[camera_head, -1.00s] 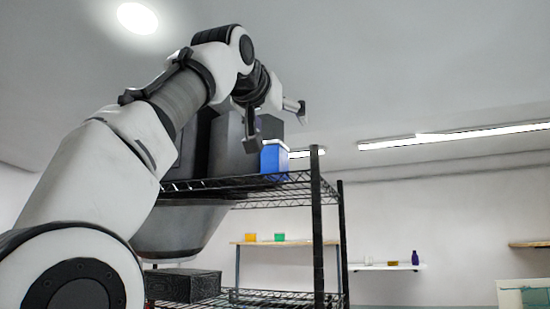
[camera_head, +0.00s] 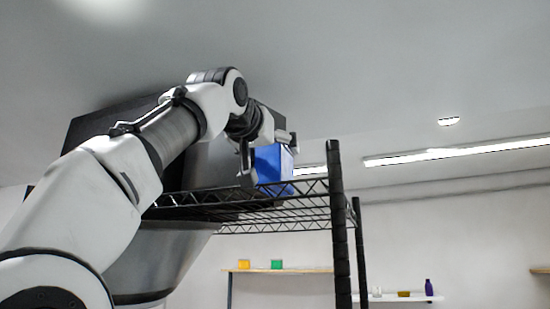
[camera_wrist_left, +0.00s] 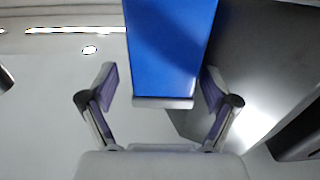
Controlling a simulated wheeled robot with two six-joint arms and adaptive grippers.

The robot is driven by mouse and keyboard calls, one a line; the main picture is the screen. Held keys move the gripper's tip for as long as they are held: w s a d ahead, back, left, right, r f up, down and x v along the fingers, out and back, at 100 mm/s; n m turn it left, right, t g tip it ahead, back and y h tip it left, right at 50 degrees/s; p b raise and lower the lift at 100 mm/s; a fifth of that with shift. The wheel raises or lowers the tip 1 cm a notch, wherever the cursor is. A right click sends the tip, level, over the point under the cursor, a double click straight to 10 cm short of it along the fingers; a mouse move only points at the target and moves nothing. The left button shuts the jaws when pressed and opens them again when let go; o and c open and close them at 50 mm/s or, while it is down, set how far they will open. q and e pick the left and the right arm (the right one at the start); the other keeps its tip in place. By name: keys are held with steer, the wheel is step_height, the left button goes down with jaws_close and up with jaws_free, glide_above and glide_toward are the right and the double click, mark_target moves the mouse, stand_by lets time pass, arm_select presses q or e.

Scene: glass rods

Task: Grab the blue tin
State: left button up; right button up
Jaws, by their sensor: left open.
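The blue tin (camera_head: 272,165) stands on the top wire shelf (camera_head: 240,197) of a black rack, near its right end. In the left wrist view the tin (camera_wrist_left: 172,45) is close ahead, with its pale lid edge toward my gripper. My left gripper (camera_head: 268,150) is at the tin, partly in front of it. In the wrist view the left gripper (camera_wrist_left: 160,92) is open, with one finger on each side of the tin's near end. A gap shows on the left side; the right finger is nearer the tin. My right gripper is not in view.
Large dark grey boxes (camera_head: 125,122) stand on the shelf to the left of the tin. A black rack post (camera_head: 338,230) rises just to its right. Wall shelves behind hold small yellow (camera_head: 243,264) and green (camera_head: 277,264) things and a purple bottle (camera_head: 428,287).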

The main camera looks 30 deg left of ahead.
arm_select(q)
steer(key=x, duration=0.3)
steer(key=p+x, duration=0.1)
steer(key=shift+w+a+f, duration=0.2)
steer(key=shift+a+f, duration=0.15)
steer(key=shift+s+d+r, duration=0.1)
steer(key=shift+s, duration=0.05)
steer(key=shift+c, duration=1)
steer(key=shift+s+d+r, duration=0.15)
steer(key=shift+s+d, duration=0.05)
steer(key=shift+s, duration=0.05)
steer(key=c, duration=1.2)
steer(key=shift+c, duration=0.6)
steer(key=shift+w+a, duration=0.1)
steer(key=shift+w, duration=0.1)
